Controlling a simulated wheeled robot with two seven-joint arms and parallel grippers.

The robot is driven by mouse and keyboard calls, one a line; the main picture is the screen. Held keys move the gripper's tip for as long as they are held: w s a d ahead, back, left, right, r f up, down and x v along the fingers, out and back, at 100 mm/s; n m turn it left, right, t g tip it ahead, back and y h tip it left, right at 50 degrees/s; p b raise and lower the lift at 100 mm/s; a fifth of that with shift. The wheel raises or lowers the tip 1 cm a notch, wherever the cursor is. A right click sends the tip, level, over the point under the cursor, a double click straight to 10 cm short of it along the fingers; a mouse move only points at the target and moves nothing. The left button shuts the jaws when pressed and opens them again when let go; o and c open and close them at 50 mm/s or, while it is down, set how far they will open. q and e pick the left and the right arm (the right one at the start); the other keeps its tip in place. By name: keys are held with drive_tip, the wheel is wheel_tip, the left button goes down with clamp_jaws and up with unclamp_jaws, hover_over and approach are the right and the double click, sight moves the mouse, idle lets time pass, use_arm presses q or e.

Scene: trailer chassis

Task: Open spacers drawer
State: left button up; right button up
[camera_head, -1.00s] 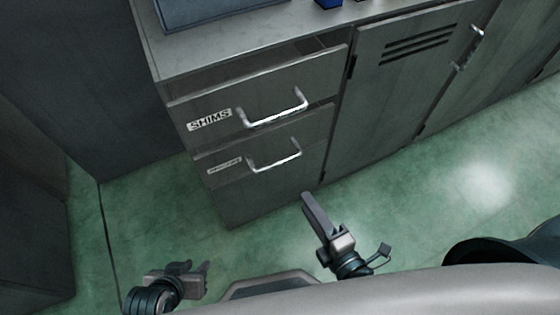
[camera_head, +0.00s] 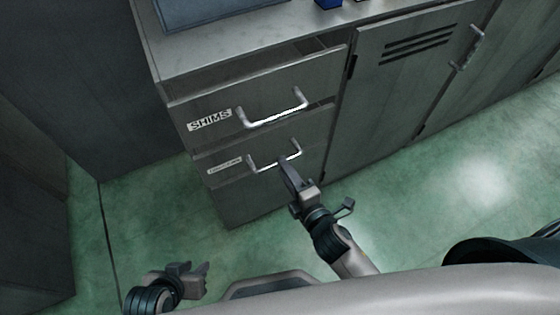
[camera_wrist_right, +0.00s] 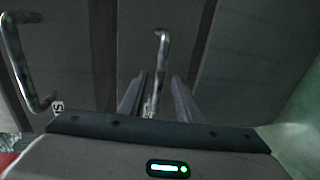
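The lower drawer (camera_head: 225,185) has a small label (camera_head: 224,166), too small to read, and a metal bar handle (camera_head: 262,165). Above it is the drawer labelled SHIMS (camera_head: 185,108), pulled out a little. My right gripper (camera_head: 287,167) is at the right part of the lower handle. In the right wrist view its two fingers (camera_wrist_right: 159,92) are apart, with the lower handle (camera_wrist_right: 162,50) in line with the gap between them. I cannot tell whether they touch it. My left gripper (camera_head: 193,267) is open and empty, low above the floor at the left.
The SHIMS handle (camera_head: 275,112) is just above the lower one; it also shows in the right wrist view (camera_wrist_right: 20,65). A vented cabinet door (camera_head: 385,100) is to the right. A blue-grey case (camera_head: 205,10) stands on the countertop (camera_head: 220,48). The green floor (camera_head: 440,200) in front is clear.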

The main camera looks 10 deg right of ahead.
drive_tip(key=shift+x, duration=1.85)
clamp_jaws()
